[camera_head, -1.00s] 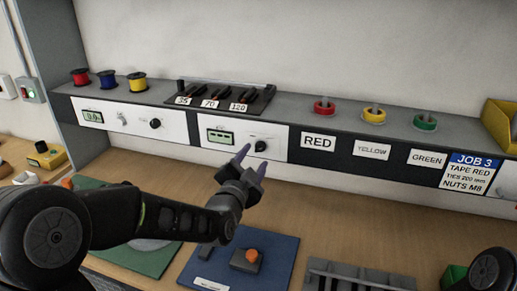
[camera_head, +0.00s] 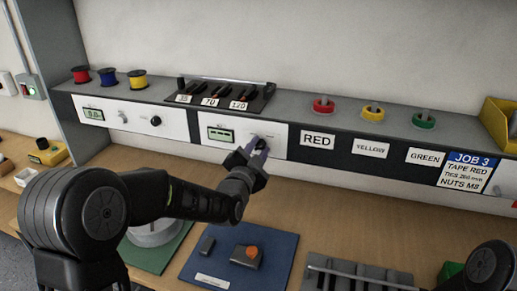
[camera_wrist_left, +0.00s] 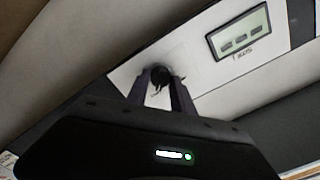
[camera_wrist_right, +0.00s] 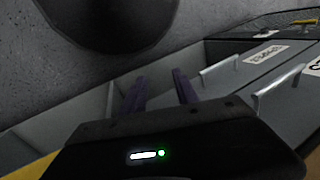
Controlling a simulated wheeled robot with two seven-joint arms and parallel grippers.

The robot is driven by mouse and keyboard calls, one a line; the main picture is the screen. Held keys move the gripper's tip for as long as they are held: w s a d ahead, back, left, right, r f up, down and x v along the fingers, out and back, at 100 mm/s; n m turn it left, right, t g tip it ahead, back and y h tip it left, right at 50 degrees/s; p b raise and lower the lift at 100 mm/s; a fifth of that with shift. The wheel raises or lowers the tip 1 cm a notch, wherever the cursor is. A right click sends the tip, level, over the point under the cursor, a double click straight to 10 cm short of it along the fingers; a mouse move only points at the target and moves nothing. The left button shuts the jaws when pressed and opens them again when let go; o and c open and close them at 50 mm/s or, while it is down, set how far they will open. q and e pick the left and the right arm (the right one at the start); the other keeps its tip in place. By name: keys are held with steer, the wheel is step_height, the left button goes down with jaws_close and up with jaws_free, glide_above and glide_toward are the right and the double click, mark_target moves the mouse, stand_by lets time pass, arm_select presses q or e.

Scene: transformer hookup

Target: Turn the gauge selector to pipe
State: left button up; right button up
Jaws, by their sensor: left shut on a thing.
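The gauge selector is a small black knob on the white gauge panel (camera_head: 215,133), right of a green display (camera_head: 220,135). In the left wrist view the knob (camera_wrist_left: 160,75) sits between my left fingertips, and the display (camera_wrist_left: 240,32) shows dashes too small to read. My left gripper (camera_head: 257,146) is at the panel, shut on the knob, and its fingers partly hide the knob in the head view. The knob's pointing direction cannot be told. My right gripper (camera_wrist_right: 160,90) shows in its wrist view with its fingers apart and nothing between them.
A second white panel (camera_head: 150,130) with a display and black knob (camera_head: 155,120) lies to the left. Below are a blue mat (camera_head: 275,265) with an orange-topped block (camera_head: 245,255) and a grey slotted rack (camera_head: 360,275). Spools and tape rolls stand on the shelf above.

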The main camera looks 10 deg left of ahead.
arm_select(q)
jaws_close()
steer(key=n+b, duration=0.7)
steer(key=b, duration=0.2)
steer(key=n+b, duration=0.7)
steer(key=b, duration=0.2)
steer(key=shift+a+f, duration=0.2)
steer(key=shift+r+n+b, duration=0.15)
steer(key=shift+n+b, duration=0.9)
steer(key=shift+n, duration=0.95)
